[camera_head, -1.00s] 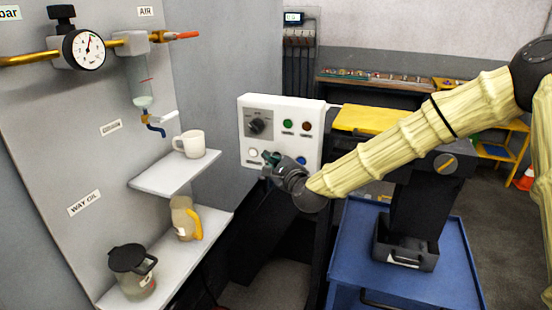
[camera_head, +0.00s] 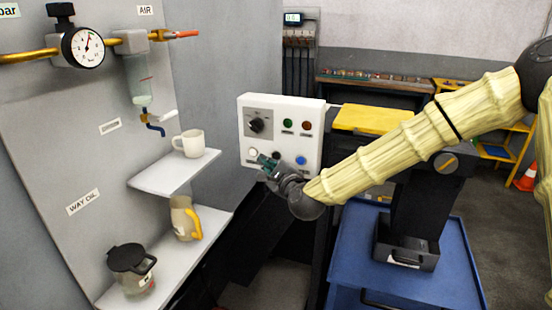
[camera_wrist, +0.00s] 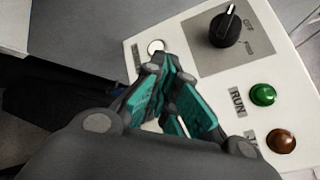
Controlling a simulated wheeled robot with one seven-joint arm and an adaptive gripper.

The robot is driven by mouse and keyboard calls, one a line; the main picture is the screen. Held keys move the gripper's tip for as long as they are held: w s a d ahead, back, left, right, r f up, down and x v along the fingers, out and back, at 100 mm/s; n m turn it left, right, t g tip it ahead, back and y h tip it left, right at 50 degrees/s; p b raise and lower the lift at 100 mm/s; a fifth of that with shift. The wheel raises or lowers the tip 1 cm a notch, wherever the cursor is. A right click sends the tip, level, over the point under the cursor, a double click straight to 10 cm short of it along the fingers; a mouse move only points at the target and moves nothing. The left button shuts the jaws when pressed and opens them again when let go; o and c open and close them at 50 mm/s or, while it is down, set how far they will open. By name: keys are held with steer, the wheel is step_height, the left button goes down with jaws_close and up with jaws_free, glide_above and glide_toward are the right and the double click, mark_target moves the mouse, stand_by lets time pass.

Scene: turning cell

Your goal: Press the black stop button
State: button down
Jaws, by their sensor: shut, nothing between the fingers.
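The white control panel (camera_head: 309,140) stands upright in the middle of the head view and also fills the right of the wrist view (camera_wrist: 150,24). No black push button shows clearly; my fingers cover the lower middle of the panel, between the white button (camera_head: 253,153) and the blue button (camera_head: 301,160). My gripper (camera_head: 266,161) is shut and empty in front of the panel's lower left. In the wrist view its teal-padded fingertips (camera_wrist: 168,72) lie just below the white button (camera_wrist: 155,46). I cannot tell whether they touch the panel.
The panel also bears a black rotary switch (camera_head: 256,125), a green button (camera_head: 288,123) and a brown-red button (camera_head: 306,126). Shelves at left hold a white mug (camera_head: 190,143) and jugs. A blue cart (camera_head: 345,245) stands below my arm.

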steer(key=s, duration=0.1)
steer(key=s+a, duration=0.1)
steer(key=s, duration=0.1)
steer(key=shift+s+a, duration=0.1)
steer(key=shift+a, duration=0.05)
stand_by(0.6)
steer(key=s+d+f+n+g+h, duration=0.1)
steer(key=s+d+f+n+g, duration=0.15)
steer(key=s+f, duration=0.65)
steer(key=s+d+f+n+g+h, duration=0.1)
steer(key=s+d+f+n+g, duration=0.2)
steer(key=f, duration=1.1)
steer(key=s+d+f+n+g+h, duration=0.1)
steer(key=s+f+n+g, duration=0.35)
steer(key=f, duration=0.75)
steer(key=s+d+f+n+g+h, duration=0.1)
steer(key=s+d+f+n+g, duration=0.1)
steer(key=s, duration=0.9)
steer(key=s+d+f+n+g+h, duration=0.1)
steer(key=s+d+f+n+g, duration=0.1)
steer(key=s+d+f+n, duration=0.3)
steer(key=s+d+f+n+g+h, duration=0.1)
steer(key=s+d+f+n, duration=0.3)
steer(key=s, duration=1.3)
steer(key=d+f, duration=0.3)
steer(key=d, duration=0.3)
steer(key=shift+f+g+h, duration=0.15)
steer(key=shift+g+h, duration=0.25)
steer(key=shift+w+d, duration=0.1)
